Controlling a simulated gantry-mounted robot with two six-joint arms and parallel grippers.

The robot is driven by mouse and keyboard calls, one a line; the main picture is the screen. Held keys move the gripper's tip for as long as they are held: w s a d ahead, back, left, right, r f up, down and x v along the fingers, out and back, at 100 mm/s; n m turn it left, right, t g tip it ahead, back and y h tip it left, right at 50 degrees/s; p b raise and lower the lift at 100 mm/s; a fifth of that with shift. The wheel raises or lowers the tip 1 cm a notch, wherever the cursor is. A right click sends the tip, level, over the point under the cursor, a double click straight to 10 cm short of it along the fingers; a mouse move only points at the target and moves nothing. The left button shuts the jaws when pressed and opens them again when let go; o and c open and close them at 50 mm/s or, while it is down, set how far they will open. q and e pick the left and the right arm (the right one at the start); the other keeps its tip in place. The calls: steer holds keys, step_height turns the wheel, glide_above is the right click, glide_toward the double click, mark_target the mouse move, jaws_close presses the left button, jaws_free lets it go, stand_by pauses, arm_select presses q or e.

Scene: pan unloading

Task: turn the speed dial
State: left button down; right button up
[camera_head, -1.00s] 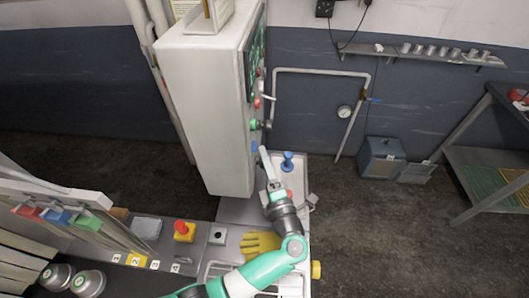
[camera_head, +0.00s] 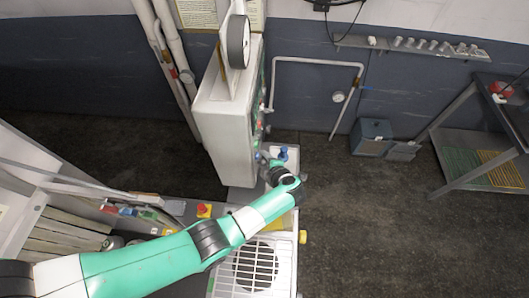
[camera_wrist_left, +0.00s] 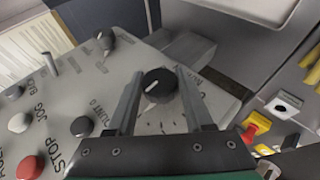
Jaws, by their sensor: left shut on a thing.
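The speed dial (camera_wrist_left: 158,84) is a black round knob with a white pointer line, on the sloped grey control panel (camera_wrist_left: 150,55). In the left wrist view it sits between the two fingers of my left gripper (camera_wrist_left: 158,92), which is shut on it. The pointer slants toward the lower left. A printed scale shows partly below the knob. In the head view my left gripper (camera_head: 264,160) is at the edge of the tall white cabinet (camera_head: 224,120), and the dial is too small to make out there. My right gripper is not in view.
Near the dial on the panel are a second black knob (camera_wrist_left: 104,40), a black button (camera_wrist_left: 82,126) and a red button (camera_wrist_left: 29,167). A yellow block with a red button (camera_head: 204,210) and a blue knob (camera_head: 283,152) stand near my left arm.

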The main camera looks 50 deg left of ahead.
arm_select(q)
steer(key=shift+r+g+h+p, duration=0.25)
steer(key=shift+g+h+p, duration=0.1)
steer(key=shift+g+h, duration=0.3)
steer(key=shift+f+m+g+h, duration=0.15)
steer(key=shift+m+g+h, duration=0.15)
steer(key=shift+g+h, duration=0.05)
steer(key=shift+w+f+g+h+b, duration=0.15)
steer(key=shift+g+h+b, duration=0.15)
steer(key=shift+b, duration=0.15)
steer(key=b, duration=0.2)
steer(key=g+h+b, duration=0.1)
steer(key=shift+f+m+h+b, duration=0.2)
steer(key=shift+m+h+b, duration=0.1)
steer(key=shift+m+b, duration=0.1)
steer(key=shift+r+g+h+b, duration=0.2)
steer(key=shift+g+h+b, duration=0.55)
steer(key=shift+b, duration=1)
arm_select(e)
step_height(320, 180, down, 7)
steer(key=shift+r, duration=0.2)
arm_select(q)
steer(key=shift+c, duration=1.5)
jaws_free()
